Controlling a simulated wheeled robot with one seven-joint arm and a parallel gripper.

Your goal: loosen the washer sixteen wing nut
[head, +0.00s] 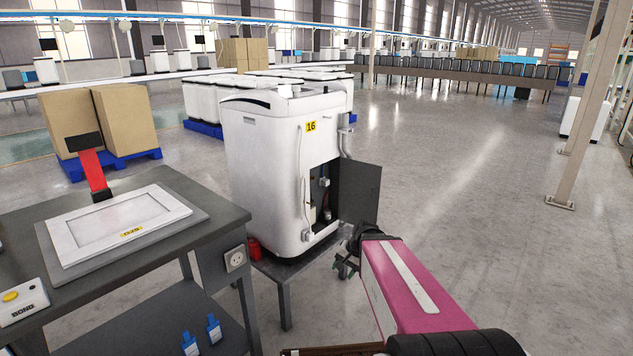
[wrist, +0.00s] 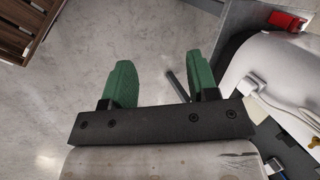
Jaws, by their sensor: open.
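The white washer (head: 262,165) with a yellow "16" label (head: 311,126) stands on a low grey stand. Its dark side door (head: 360,190) hangs open, and small fittings (head: 322,195) show inside the opening. My gripper (head: 345,262) is in front of and below the open door, apart from the washer. In the wrist view my gripper (wrist: 160,88) has its two green fingers apart with nothing between them. The washer's white body (wrist: 275,70) shows at the right of that view.
A grey workbench (head: 215,215) with a white panel (head: 115,222) stands at left. A red object (head: 254,248) sits by the washer's base. A brown slatted object (wrist: 30,25) lies at the wrist view's upper left. Open floor (head: 480,200) spreads to the right.

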